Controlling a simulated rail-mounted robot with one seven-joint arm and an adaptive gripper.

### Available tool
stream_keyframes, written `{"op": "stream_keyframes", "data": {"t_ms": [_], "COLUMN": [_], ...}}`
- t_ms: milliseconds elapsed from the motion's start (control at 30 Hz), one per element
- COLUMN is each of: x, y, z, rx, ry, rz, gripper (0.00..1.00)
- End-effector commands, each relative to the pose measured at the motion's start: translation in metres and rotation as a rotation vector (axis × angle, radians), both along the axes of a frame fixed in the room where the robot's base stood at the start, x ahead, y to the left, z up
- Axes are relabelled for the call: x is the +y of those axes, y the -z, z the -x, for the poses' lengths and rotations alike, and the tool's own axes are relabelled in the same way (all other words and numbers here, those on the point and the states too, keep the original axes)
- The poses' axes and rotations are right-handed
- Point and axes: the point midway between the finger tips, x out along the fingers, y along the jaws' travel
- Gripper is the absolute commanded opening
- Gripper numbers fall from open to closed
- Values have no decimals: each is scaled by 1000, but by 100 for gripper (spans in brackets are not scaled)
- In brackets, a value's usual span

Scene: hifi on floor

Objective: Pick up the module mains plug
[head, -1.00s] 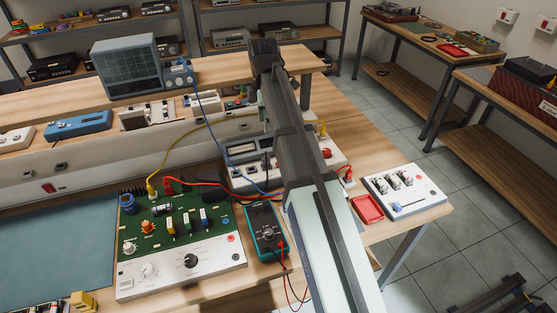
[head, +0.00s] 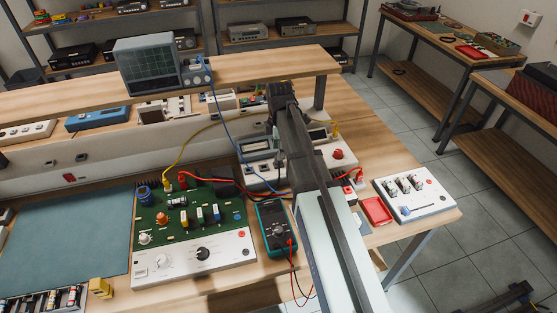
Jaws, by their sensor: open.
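The module is a green circuit board (head: 176,243) with a white control panel on the bench, left of my arm. A black block-like shape (head: 226,182) sits at the board's back right corner. I cannot tell whether it is the module mains plug, and no other plug can be named surely. My gripper (head: 277,112) is over the back of the bench, beyond the board and to its right, in front of the raised shelf. It is open with nothing seen in it. Its fingertips are small and partly hidden by my arm.
A teal multimeter (head: 276,227) with red and black leads lies right of the board. Red, yellow and blue cables cross the bench near my gripper. An oscilloscope (head: 148,65) stands on the shelf. A red tray (head: 377,211) and white switch box (head: 418,196) are at right.

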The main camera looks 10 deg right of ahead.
Motion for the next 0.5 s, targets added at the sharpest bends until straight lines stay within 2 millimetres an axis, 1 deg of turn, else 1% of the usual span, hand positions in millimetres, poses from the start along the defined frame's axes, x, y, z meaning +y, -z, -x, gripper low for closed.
{"op": "stream_keyframes", "data": {"t_ms": [133, 400, 500], "x": [0, 0, 0], "y": [10, 40, 47], "z": [0, -1, -1], "rx": [2, 2, 2], "ry": [0, 0, 0], "rz": [0, 0, 0], "gripper": [50, 50, 50]}}
